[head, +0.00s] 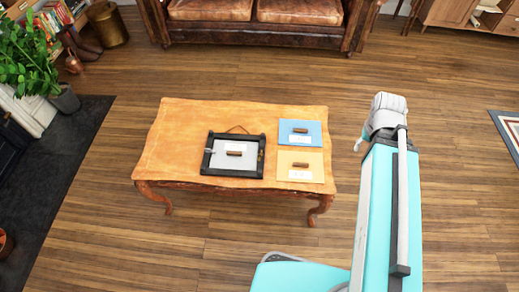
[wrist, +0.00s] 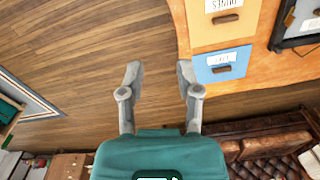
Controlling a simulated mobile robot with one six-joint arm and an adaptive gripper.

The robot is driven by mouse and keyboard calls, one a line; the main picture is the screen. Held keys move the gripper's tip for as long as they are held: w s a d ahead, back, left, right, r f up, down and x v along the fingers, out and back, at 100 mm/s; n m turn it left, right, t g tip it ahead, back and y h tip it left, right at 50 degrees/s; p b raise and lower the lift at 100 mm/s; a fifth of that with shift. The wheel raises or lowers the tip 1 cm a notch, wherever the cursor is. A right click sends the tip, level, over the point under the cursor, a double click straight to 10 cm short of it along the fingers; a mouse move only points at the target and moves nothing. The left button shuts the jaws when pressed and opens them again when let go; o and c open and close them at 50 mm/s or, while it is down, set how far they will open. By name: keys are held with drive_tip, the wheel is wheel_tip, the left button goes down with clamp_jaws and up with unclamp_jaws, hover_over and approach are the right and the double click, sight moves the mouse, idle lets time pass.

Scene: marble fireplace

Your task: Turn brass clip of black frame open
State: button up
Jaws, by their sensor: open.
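In the wrist view only part of the black frame (wrist: 290,43) shows, at the upper right edge. My gripper (wrist: 158,75) is open and empty, above the floor beside the table and apart from the frame.
The table (head: 175,125) also bears a blue sheet (head: 313,142) and a yellow sheet (head: 285,172), each with a brown block and a white label. A leather sofa (head: 255,33) stands behind. Floor around the table is clear; a plant (head: 28,70) stands left.

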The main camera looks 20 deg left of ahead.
drive_tip(key=shift+d, duration=0.45)
drive_tip(key=shift+w, duration=0.1)
drive_tip(key=b, duration=1.3)
hover_over(261, 152)
wheel_tip(261, 152, down, 13)
drive_tip(key=shift+f, duration=0.2)
drive_tip(key=shift+f+b, duration=0.1)
drive_tip(key=shift+b, duration=0.2)
wheel_tip(261, 152, down, 14)
drive_tip(key=b, duration=1.3)
drive_tip(key=shift+r, duration=0.2)
